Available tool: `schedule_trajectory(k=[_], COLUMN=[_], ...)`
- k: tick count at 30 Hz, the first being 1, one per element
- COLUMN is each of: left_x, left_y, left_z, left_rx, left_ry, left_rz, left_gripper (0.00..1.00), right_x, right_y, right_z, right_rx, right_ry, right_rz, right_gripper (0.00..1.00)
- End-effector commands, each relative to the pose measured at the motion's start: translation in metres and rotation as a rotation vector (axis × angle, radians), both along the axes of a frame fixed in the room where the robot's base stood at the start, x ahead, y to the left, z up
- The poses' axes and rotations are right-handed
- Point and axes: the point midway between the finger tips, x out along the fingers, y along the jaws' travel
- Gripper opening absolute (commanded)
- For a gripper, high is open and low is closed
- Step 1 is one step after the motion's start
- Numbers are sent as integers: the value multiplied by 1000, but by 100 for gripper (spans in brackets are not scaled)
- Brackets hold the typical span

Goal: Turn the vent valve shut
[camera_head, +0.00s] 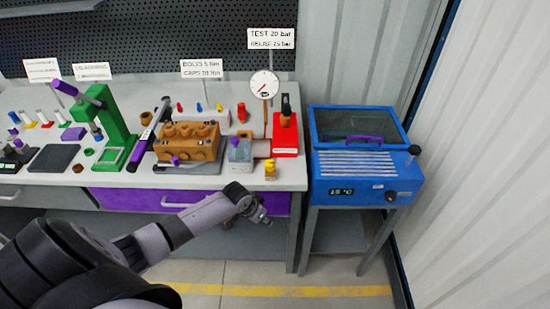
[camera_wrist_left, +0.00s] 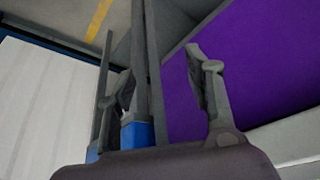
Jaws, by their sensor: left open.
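The test station on the bench has a round white gauge (camera_head: 264,85) on a brown post, a red unit (camera_head: 285,135) with a black upright handle, and a grey block (camera_head: 240,154) with a small purple knob (camera_head: 235,141). Which part is the vent valve is too small to tell; the purple knob is one candidate. My left gripper (camera_head: 262,216) is in front of the bench edge, below the grey block, apart from it. In the left wrist view, its two fingers (camera_wrist_left: 165,85) are spread with nothing between them. My right gripper is not in view.
A small yellow-capped item (camera_head: 270,170) stands at the bench's front edge. A brown pump block (camera_head: 188,146) and a green press (camera_head: 112,125) stand left. A blue oven (camera_head: 370,185) stands right. The purple drawer front (camera_head: 130,202) is below the benchtop.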

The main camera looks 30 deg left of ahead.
Motion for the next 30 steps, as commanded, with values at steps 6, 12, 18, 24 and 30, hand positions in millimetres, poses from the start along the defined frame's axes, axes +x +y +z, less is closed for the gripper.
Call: schedule_trajectory(k=[6,12,18,24,30], left_x=[39,47,44,51,67], left_y=[-7,29,46,44,40], left_z=[176,266,304,288,249], left_rx=[-7,-1,-9,-15,-15], left_ry=[-14,6,19,23,23], left_rz=[-136,-125,-102,-100,-100], left_gripper=[47,47,47,47,47], right_x=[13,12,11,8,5], right_y=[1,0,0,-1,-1], right_z=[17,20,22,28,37], right_rx=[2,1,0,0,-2], right_ry=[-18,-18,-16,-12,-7], right_rz=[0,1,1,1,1], right_gripper=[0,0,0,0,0])
